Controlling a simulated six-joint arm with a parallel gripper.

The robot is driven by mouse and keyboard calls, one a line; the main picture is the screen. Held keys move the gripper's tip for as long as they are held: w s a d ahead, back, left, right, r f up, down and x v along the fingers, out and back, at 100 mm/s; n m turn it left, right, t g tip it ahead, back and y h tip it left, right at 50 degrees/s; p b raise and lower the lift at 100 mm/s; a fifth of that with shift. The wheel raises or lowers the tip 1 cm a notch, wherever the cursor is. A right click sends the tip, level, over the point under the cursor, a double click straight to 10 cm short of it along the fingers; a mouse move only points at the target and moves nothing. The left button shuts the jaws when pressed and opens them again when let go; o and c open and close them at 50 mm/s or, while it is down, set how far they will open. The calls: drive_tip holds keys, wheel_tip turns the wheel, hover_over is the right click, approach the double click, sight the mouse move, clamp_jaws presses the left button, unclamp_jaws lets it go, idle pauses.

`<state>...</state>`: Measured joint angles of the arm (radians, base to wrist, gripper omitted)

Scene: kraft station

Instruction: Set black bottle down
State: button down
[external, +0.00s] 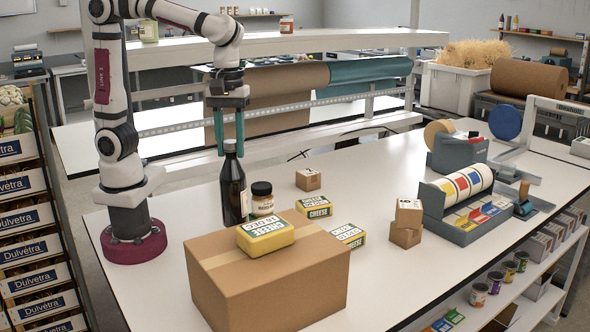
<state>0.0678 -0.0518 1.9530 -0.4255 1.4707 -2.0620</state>
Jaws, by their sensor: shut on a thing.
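The black bottle (233,193) stands upright in the external view, behind the large cardboard box and left of a small jar. My gripper (229,145) points straight down over it, with its green fingers at the bottle's neck and shut on it. The bottle's base is hidden behind the cardboard box, so I cannot tell whether it touches the white table (380,190).
The large cardboard box (270,285) carries a yellow cheese pack (265,236). A jar (262,198) stands close right of the bottle. More cheese packs (314,207) and small boxes (308,180) lie to the right. A tape dispenser (460,205) stands farther right. The table's left part is clear.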

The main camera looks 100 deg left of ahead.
drive_tip(key=w+a+f, duration=0.3)
drive_tip(key=a+f, duration=0.8)
drive_tip(key=shift+a+f, duration=0.1)
drive_tip(key=c, duration=0.5)
unclamp_jaws()
drive_tip(key=shift+f, duration=0.1)
